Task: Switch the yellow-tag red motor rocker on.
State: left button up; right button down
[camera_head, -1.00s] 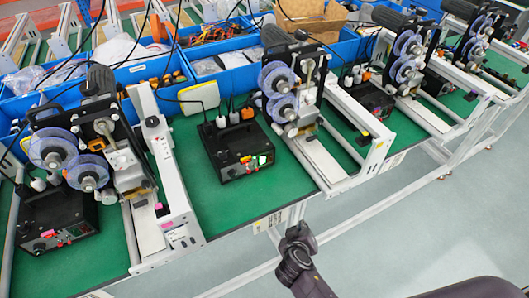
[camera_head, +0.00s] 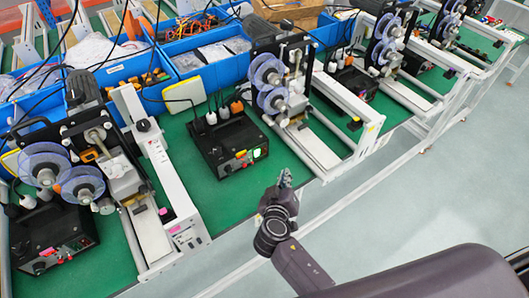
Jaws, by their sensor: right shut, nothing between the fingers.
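A black control box (camera_head: 226,143) stands on the green bench in the middle. Its front panel carries small red parts, an orange-yellow mark (camera_head: 241,154) and a lit, pale green-edged switch (camera_head: 257,153). These are too small to tell which is the yellow-tag red motor rocker or how it is set. A second black box (camera_head: 52,240) at the lower left has red parts and a pink tag on its front. My right gripper (camera_head: 285,178) is shut and empty, in front of the bench edge, to the lower right of the middle box and apart from it. My left gripper is out of view.
Coder machines with blue-purple reels (camera_head: 270,85) stand along the bench beside the boxes. A white rail frame (camera_head: 165,185) lies left of the middle box. Blue bins (camera_head: 200,55) line the back. The floor (camera_head: 430,200) on the right is clear.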

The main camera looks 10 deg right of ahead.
aim_at(264, 150)
jog(key=shift+w+a+f, duration=0.1)
jog(key=shift+w+a, duration=0.05)
jog(key=shift+w, duration=0.25)
jog(key=w+b, duration=0.1)
jog(key=w, duration=0.1)
jog(key=w+a+f+b, duration=0.1)
jog(key=w, duration=0.1)
jog(key=w+a+b, duration=0.1)
jog(key=w, duration=0.1)
jog(key=shift+a+f, duration=0.1)
jog(key=shift+f, duration=0.1)
jog(key=shift+w+a+b, duration=0.15)
jog(key=shift+w+b, duration=0.45)
jog(key=shift+w, duration=0.05)
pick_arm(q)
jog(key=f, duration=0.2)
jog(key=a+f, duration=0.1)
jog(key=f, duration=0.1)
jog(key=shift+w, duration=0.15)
pick_arm(e)
jog(key=shift+r, duration=0.1)
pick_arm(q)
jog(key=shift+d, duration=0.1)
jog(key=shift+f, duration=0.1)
